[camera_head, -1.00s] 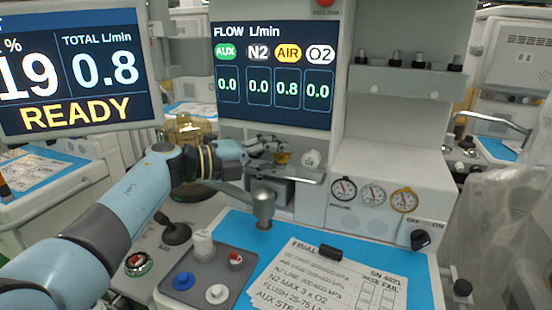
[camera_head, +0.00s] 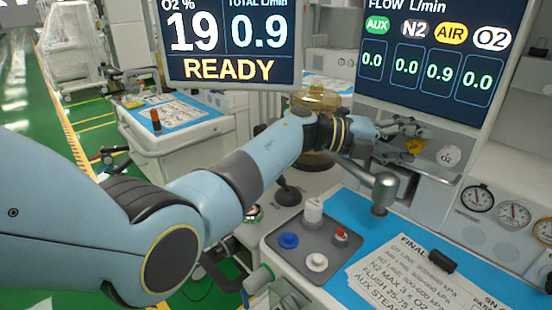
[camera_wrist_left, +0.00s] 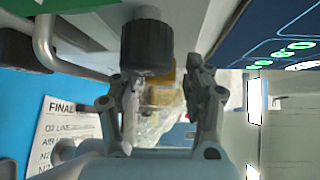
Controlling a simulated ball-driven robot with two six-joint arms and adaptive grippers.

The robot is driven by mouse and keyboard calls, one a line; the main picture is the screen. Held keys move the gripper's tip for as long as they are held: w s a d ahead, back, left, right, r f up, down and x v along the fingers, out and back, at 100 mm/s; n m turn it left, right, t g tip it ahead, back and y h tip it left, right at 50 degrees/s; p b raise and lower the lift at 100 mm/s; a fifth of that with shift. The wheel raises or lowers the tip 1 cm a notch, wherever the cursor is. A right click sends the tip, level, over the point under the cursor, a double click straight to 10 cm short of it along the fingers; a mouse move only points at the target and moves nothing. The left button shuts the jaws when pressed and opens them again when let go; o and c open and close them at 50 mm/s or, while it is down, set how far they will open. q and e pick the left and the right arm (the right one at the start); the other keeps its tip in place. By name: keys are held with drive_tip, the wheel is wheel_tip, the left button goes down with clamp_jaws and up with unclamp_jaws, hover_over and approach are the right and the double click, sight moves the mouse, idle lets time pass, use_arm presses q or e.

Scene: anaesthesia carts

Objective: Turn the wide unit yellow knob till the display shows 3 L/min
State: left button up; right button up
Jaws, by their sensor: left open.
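The wide unit's flow display (camera_head: 425,65) reads 0.9 under AIR and 0.0 under AUX, N2 and O2. The yellow knob (camera_head: 415,146) sits on the panel below it, partly hidden by my fingers. My left gripper (camera_head: 418,143) is open with its fingers on either side of the yellow knob; whether they touch it I cannot tell. In the left wrist view the yellow knob (camera_wrist_left: 165,88) shows between the two fingers (camera_wrist_left: 167,100), partly behind a black knob (camera_wrist_left: 147,47). My right gripper is not in view.
A white O2 knob (camera_head: 448,156) is close right of the yellow one. A second screen (camera_head: 230,40) shows READY, O2 19 % and total 0.9 L/min. A grey metal post (camera_head: 383,192) stands below my gripper. A grey tray (camera_head: 285,262) with several knobs and a paper checklist (camera_head: 420,275) lie in front.

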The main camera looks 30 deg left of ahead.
use_arm(q)
drive_tip(key=m+y+p, duration=0.1)
drive_tip(key=y+p, duration=0.1)
drive_tip(key=p, duration=0.1)
drive_tip(key=r+m+y+p, duration=0.1)
drive_tip(key=m+y+p, duration=0.1)
drive_tip(key=shift+d+r+p, duration=0.1)
drive_tip(key=shift+d+p, duration=0.1)
drive_tip(key=shift+p, duration=0.2)
drive_tip(key=shift+s+m+y, duration=0.1)
drive_tip(key=shift+m+y, duration=0.3)
drive_tip(key=shift+y, duration=0.2)
drive_tip(key=s+a+r+n+t+y+b, duration=0.1)
drive_tip(key=s+a+r+n+t, duration=0.2)
drive_tip(key=a+r+n+t, duration=0.35)
drive_tip(key=s+a+r+n+t+y+b, duration=0.1)
drive_tip(key=s+a+r+n+t, duration=0.35)
drive_tip(key=a+n, duration=0.4)
drive_tip(key=s+a+f+n+g+y, duration=0.2)
drive_tip(key=s+a+f+n+y, duration=0.2)
drive_tip(key=f, duration=0.5)
drive_tip(key=s+a+f+n+g+y, duration=0.3)
drive_tip(key=s+a+f+n+y, duration=0.2)
drive_tip(key=a+f+n+y, duration=0.3)
drive_tip(key=shift+a+f+n+b, duration=0.4)
drive_tip(key=shift+a+f+n, duration=0.45)
drive_tip(key=shift+a+n, duration=0.95)
